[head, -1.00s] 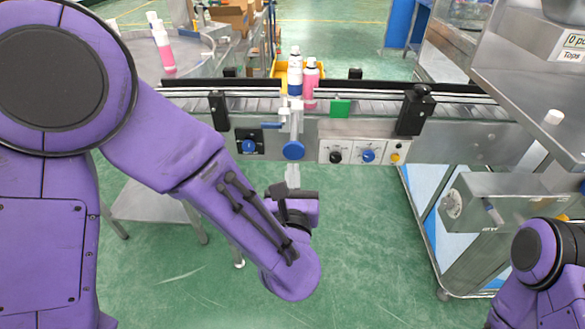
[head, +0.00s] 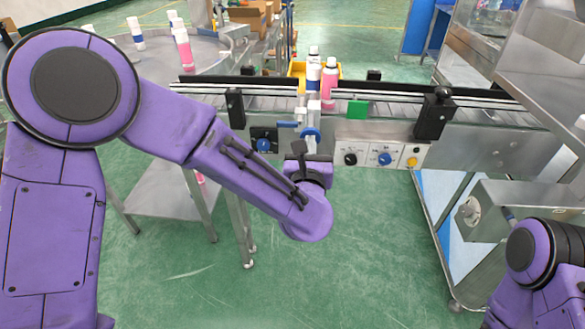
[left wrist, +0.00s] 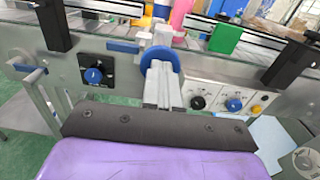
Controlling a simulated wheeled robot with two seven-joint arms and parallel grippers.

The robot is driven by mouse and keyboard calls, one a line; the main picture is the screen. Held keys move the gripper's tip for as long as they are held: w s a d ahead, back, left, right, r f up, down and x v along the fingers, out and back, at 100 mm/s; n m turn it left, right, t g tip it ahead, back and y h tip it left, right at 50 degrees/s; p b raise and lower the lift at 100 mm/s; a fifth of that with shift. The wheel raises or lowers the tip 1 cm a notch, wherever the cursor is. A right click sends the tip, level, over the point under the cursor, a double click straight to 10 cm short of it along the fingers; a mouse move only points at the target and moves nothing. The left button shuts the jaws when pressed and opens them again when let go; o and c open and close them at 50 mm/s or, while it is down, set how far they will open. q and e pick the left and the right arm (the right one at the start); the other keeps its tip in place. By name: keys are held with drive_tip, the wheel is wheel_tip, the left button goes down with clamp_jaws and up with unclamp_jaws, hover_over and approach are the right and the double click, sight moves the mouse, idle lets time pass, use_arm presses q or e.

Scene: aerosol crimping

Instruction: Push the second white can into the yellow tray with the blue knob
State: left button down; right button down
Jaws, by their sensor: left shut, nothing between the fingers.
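The blue knob (head: 310,136) is on the front of the conveyor, below a white pusher bracket (head: 301,104). It also shows in the left wrist view (left wrist: 160,56). My left gripper (head: 310,146) is shut and empty, its fingertips at the knob's lower front; I cannot tell whether they touch it. The fingers partly cover the knob in the left wrist view. A white can (head: 313,79) stands on the belt behind the bracket, and another white can (head: 314,52) shows behind it. The yellow tray (head: 296,70) is beyond the belt, partly hidden by the cans. My right gripper is out of view.
A pink can (head: 330,88) stands right of the near white can. A green block (head: 357,110) and black posts (head: 434,114) line the conveyor. A control panel (head: 382,156) is right of the knob. Several cans stand on the round table at left. Green floor lies open below.

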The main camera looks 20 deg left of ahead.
sight(311, 125)
use_arm(q)
drive_tip(key=w+b, duration=0.1)
drive_tip(key=w, duration=0.2)
drive_tip(key=w+a+b, duration=0.1)
drive_tip(key=w, duration=0.2)
drive_tip(key=shift+w+a+f, duration=0.1)
drive_tip(key=shift+w+a, duration=0.05)
drive_tip(key=shift+w, duration=0.4)
drive_tip(key=shift+a+r, duration=0.1)
drive_tip(key=shift+r, duration=0.25)
drive_tip(key=shift+r, duration=0.1)
drive_tip(key=shift+s+f+b, duration=0.25)
drive_tip(key=shift+s+b, duration=0.05)
drive_tip(key=shift+s, duration=0.3)
drive_tip(key=shift+s+f+b, duration=0.2)
drive_tip(key=shift+s+b, duration=0.05)
drive_tip(key=shift+s, duration=0.3)
drive_tip(key=s+d+b, duration=0.2)
drive_tip(key=s+d, duration=0.1)
drive_tip(key=s, duration=0.8)
drive_tip(key=shift+s, duration=0.3)
